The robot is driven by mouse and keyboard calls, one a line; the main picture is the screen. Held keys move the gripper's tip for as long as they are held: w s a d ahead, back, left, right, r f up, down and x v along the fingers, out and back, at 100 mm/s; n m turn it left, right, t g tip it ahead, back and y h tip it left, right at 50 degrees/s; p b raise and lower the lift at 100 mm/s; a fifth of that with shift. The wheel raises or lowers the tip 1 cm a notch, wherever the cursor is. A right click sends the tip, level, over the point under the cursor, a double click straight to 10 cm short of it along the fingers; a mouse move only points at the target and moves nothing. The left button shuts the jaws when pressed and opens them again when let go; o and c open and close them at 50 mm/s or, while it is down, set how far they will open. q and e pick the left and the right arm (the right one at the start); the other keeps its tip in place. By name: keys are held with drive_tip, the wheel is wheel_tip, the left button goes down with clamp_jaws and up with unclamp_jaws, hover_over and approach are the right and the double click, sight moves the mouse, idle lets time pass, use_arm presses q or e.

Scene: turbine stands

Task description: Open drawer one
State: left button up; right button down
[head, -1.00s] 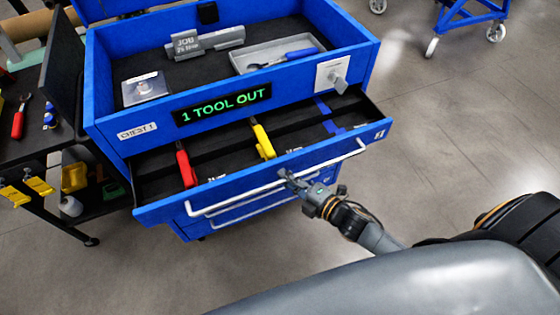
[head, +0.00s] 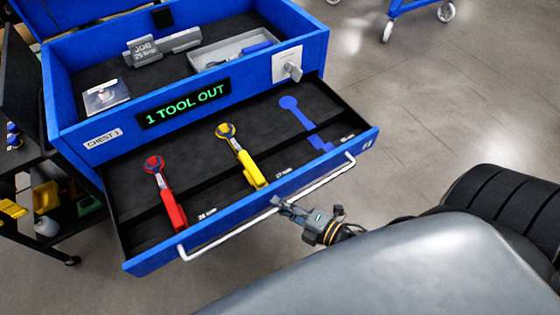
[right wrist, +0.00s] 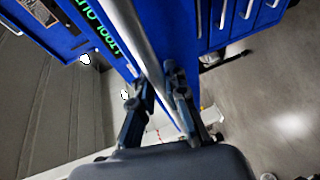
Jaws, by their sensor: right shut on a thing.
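The top drawer (head: 285,182) of the blue chest (head: 72,140) is pulled well out. It holds a red wrench (head: 169,200) and a yellow wrench (head: 246,165). A blue tool-shaped recess (head: 299,113) at its right is empty. My right gripper (head: 281,204) is shut on the drawer's silver bar handle (head: 215,240). In the right wrist view the handle (right wrist: 133,38) runs between the two fingers (right wrist: 157,92). My left gripper is not in view.
The chest top carries a JOB sign (head: 160,46), a grey tray (head: 230,50) and a knob on a white plate (head: 290,68). A sign reads "1 TOOL OUT" (head: 184,103). A dark bench with yellow items (head: 45,196) stands left.

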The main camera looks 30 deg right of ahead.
drive_tip(key=c, duration=1.3)
unclamp_jaws()
drive_tip(key=shift+c, duration=0.2)
drive_tip(key=v, duration=1.2)
